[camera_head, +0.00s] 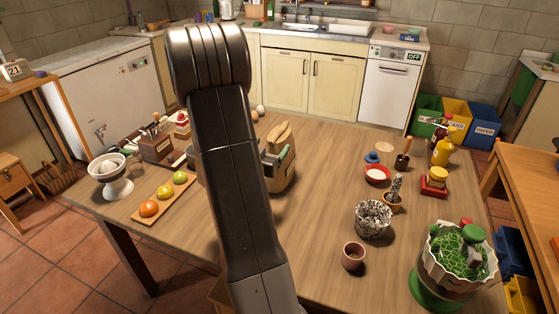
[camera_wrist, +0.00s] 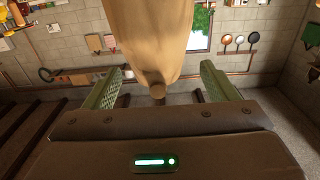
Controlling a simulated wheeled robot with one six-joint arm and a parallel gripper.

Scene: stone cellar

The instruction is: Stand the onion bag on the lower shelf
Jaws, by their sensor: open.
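In the wrist view, a smooth tan bag-like shape (camera_wrist: 155,38), probably the onion bag, comes in from the top edge and narrows to a small round knob between my fingers. My gripper (camera_wrist: 158,86) has its two green ribbed fingers spread apart, with a clear gap on each side of the knob. The top of the tan shape is cut off by the frame. In the head view, my dark arm hides much of the table's middle, and a tan shape (camera_head: 279,138) shows beside it; I cannot tell if it is the bag. I cannot make out the lower shelf.
The wooden table (camera_head: 315,165) holds a fruit board (camera_head: 163,200) and a white bowl (camera_head: 109,174) at left. Bare wood shows right of my arm.

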